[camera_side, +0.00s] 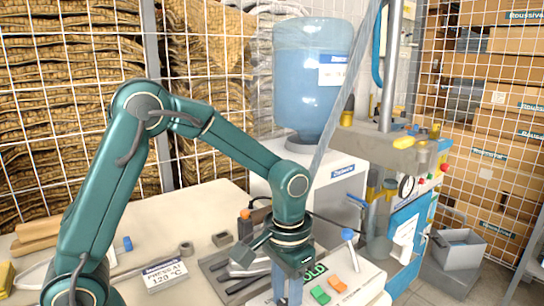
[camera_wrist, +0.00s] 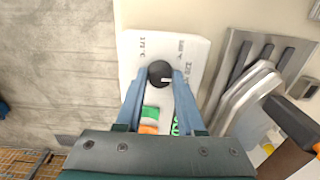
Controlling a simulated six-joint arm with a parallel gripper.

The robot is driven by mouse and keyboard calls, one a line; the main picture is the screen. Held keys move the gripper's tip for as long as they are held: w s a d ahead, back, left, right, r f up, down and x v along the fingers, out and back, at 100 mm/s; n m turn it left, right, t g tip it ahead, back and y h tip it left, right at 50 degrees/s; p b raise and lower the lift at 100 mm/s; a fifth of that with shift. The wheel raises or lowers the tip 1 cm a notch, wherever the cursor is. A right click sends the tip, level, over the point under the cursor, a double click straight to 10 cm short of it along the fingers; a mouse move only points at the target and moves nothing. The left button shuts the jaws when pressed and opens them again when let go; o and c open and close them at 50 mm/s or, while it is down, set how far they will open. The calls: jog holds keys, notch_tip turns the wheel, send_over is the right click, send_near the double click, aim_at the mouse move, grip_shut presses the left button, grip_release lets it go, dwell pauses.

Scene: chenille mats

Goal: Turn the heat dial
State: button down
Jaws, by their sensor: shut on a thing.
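The heat dial (camera_wrist: 160,72) is a round black knob with a small pale mark, seen in the wrist view near the top of a white control panel (camera_wrist: 195,52). My gripper (camera_wrist: 160,77) has its two blue fingers on either side of the dial, shut on it. In the side view my gripper (camera_side: 288,290) points down at the panel (camera_side: 362,290), and the dial is hidden behind the fingers.
A grey slotted metal block (camera_wrist: 262,50) with plates stands right of the panel in the wrist view. A big blue water bottle (camera_side: 312,80) and a metal press column (camera_side: 390,70) stand behind my arm. A sign (camera_side: 165,273) lies on the bench left.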

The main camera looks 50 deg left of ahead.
aim_at(286, 304)
jog(key=c, duration=0.5)
grip_release()
jog(key=shift+r, duration=2.6)
